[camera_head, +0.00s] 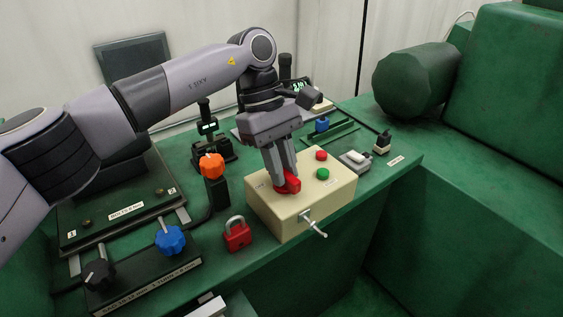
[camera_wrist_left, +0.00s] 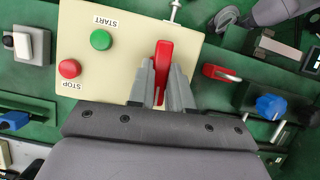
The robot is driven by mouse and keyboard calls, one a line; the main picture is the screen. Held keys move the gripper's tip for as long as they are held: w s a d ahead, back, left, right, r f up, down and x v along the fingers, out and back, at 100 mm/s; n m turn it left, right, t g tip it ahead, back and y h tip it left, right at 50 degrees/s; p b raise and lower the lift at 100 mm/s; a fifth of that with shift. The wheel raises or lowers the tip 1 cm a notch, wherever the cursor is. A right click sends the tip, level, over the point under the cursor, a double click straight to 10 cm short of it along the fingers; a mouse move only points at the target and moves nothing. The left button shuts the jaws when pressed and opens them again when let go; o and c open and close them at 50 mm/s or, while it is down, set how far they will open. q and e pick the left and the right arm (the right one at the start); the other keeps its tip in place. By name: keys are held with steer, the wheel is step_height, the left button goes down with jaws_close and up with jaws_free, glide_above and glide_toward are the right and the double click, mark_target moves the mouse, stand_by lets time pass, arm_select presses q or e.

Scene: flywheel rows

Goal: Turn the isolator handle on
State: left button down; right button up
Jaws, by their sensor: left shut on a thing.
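The isolator handle is a red lever (camera_head: 291,187) on top of a cream box (camera_head: 272,219). My left gripper (camera_head: 284,178) comes down from above and is shut on the red handle. In the left wrist view the handle (camera_wrist_left: 164,58) stands between the two fingers (camera_wrist_left: 160,85), and its far end sticks out past them. The part of the handle between the fingers is partly hidden. Beside it on the box are a green START button (camera_wrist_left: 101,40) and a red STOP button (camera_wrist_left: 69,69). My right gripper is not in view.
A red padlock (camera_head: 237,236) stands left of the box, and a small metal lever (camera_head: 313,226) sticks out of its front. Orange (camera_head: 212,165), blue (camera_head: 170,239) and black (camera_head: 99,273) knobs are further left. A large green cylinder (camera_head: 416,80) is at the right.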

arm_select(q)
steer(key=shift+f+m+y, duration=0.15)
steer(key=shift+m+y, duration=0.15)
steer(key=shift+m, duration=0.2)
steer(key=c, duration=1)
jaws_free()
steer(key=shift+c, duration=0.2)
steer(key=shift+p+v, duration=0.4)
steer(key=shift+v, duration=3.2)
